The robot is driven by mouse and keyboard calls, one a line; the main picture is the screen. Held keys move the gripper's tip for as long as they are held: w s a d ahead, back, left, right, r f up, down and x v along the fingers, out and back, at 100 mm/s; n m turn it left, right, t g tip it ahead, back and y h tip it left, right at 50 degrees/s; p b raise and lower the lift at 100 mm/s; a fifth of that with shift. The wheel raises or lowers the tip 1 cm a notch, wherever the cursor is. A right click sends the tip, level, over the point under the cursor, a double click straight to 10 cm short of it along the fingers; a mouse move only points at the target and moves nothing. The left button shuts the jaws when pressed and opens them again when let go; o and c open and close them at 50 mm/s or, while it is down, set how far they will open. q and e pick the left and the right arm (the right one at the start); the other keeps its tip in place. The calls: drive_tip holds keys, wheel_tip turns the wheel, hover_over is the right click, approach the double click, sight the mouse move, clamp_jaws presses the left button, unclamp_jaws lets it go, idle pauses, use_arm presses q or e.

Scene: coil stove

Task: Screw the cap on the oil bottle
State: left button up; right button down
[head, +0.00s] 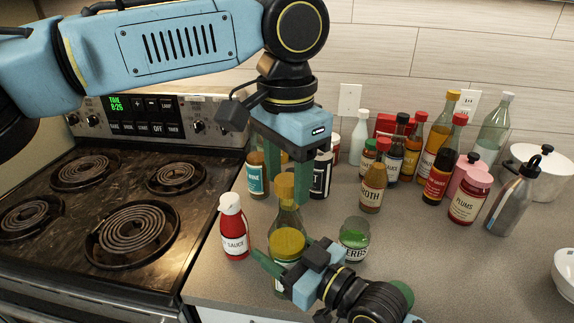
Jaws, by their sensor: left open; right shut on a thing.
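The oil bottle (286,221) stands upright on the counter near its front edge, clear glass with yellow contents low down. Its yellow-orange cap (284,184) sits at the top of the neck; whether it is tight cannot be seen. My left gripper (288,190) points down from above, open, with its green fingers beside the cap. I cannot tell whether they touch it. My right gripper (279,270) comes in low from the right and is shut on the lower part of the bottle, hiding some of it.
A red sauce bottle (234,228) stands close on the left, and a green herbs jar (355,238) close on the right. A broth bottle (372,188) and several other bottles stand behind. The coil stove (60,215) is left.

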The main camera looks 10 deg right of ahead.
use_arm(q)
drive_tip(key=shift+c, duration=0.3)
drive_tip(key=c, duration=1)
drive_tip(key=o, duration=1.2)
wheel_tip(320, 180, up, 12)
drive_tip(key=shift+r, duration=0.1)
drive_tip(key=shift+w, duration=0.1)
